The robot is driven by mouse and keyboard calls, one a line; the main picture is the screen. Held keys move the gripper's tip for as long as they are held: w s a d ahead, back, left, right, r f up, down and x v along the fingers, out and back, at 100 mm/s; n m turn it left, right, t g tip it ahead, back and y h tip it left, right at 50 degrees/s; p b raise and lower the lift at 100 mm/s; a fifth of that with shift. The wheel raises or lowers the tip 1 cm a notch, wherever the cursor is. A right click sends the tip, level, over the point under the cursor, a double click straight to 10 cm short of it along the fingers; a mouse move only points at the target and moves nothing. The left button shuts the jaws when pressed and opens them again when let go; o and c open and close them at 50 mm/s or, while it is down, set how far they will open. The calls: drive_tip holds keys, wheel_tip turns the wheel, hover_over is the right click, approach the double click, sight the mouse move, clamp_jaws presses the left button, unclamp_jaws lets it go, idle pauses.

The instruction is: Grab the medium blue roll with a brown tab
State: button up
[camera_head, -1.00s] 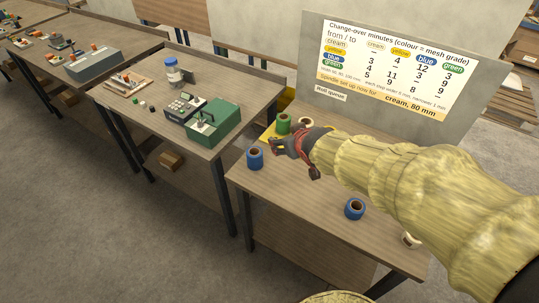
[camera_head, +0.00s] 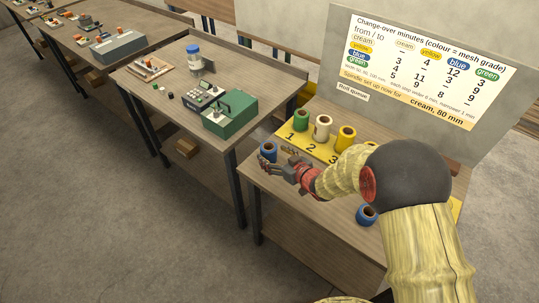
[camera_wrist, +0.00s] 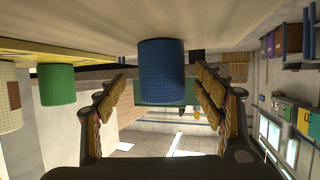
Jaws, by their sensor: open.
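A blue roll (camera_head: 268,152) stands upright near the left end of the roll table. My gripper (camera_head: 273,166) is open and low over the table, close in front of that roll. In the wrist view, where the table appears at the top, the blue roll (camera_wrist: 162,70) sits between the spread fingers, with gaps on both sides. I see no brown tab on its visible side. Another blue roll (camera_head: 366,214) stands farther right, partly hidden by my arm. Which of the two is the medium size I cannot tell surely.
A yellow board (camera_head: 289,139) with numbered places holds a green roll (camera_head: 301,119), a cream roll (camera_head: 322,128) and a yellow roll (camera_head: 345,139). The cream roll shows a brown patch (camera_wrist: 14,95). A sign (camera_head: 430,62) stands behind. The table's front left is clear.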

sight(268, 149)
drive_tip(key=shift+b+x, duration=0.65)
drive_tip(key=shift+x, duration=1.35)
drive_tip(key=shift+a, duration=0.1)
drive_tip(key=shift+c, duration=0.8)
drive_tip(key=c, duration=1.1)
drive_tip(key=shift+c, duration=0.3)
